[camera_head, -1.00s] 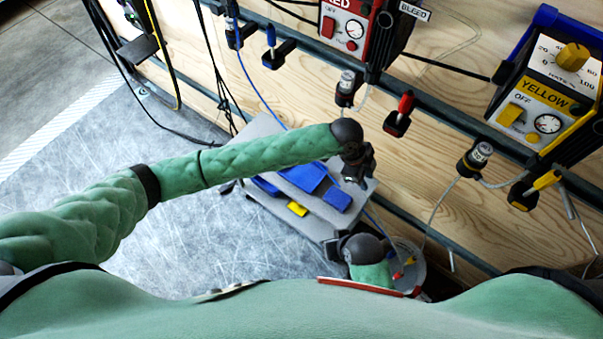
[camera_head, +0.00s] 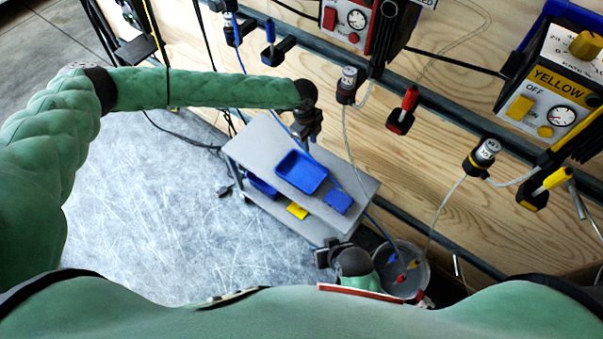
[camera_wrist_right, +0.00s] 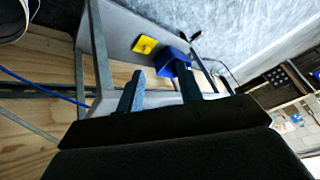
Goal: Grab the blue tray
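The blue tray (camera_head: 301,172) is a shallow rectangular tray lying on the grey top of the cart (camera_head: 251,147). My left gripper (camera_head: 306,136) is at the cart's far edge, just above the tray in the picture and apart from it. Its fingers are dark and small, so I cannot tell whether they are open. My right gripper (camera_head: 323,256) is near the cart's lower right corner, away from the tray. In the right wrist view its two fingers (camera_wrist_right: 160,92) stand apart with nothing between them.
A smaller blue piece (camera_head: 338,201) lies beside the tray. A blue bin (camera_head: 262,187) and a yellow piece (camera_head: 297,211) are on the cart's lower shelf. A bucket (camera_head: 416,268) stands at right. A wooden wall with hanging hoses and cables runs behind the cart.

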